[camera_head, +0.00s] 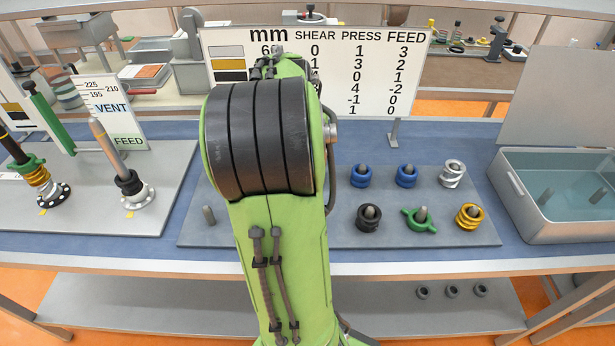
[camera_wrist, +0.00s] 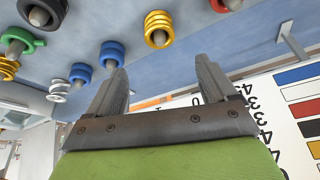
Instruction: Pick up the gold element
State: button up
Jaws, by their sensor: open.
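A gold element (camera_wrist: 158,28), a ribbed ring on a grey peg, shows at the top middle of the wrist view, beyond my fingertips and apart from them. A second gold element (camera_wrist: 8,68) is at the left edge there. In the head view, a gold element (camera_head: 469,216) sits on a peg at the front right of the grey board (camera_head: 330,238). My gripper (camera_wrist: 161,65) is open, with nothing seen between its fingers. In the head view my arm hides the gripper and part of the board.
Blue elements (camera_head: 360,176), a silver one (camera_head: 452,173), a black one (camera_head: 368,218) and a green one (camera_head: 421,220) stand on the board. A chart (camera_head: 225,50) stands behind. An open grey bin (camera_head: 560,228) is at right. Left are two assembled shafts (camera_head: 108,147) on another board.

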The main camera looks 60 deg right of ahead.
jog(key=b+x, duration=0.1)
jog(key=x, duration=0.8)
jog(key=shift+a+b, duration=0.1)
jog(key=shift+b, duration=0.3)
jog(key=b+x, duration=0.1)
jog(key=x, duration=0.4)
jog(key=shift+a+f, duration=0.15)
jog(key=shift+f, duration=0.1)
jog(key=shift+a+r, duration=0.1)
jog(key=shift+c, duration=0.8)
jog(key=c, duration=1.1)
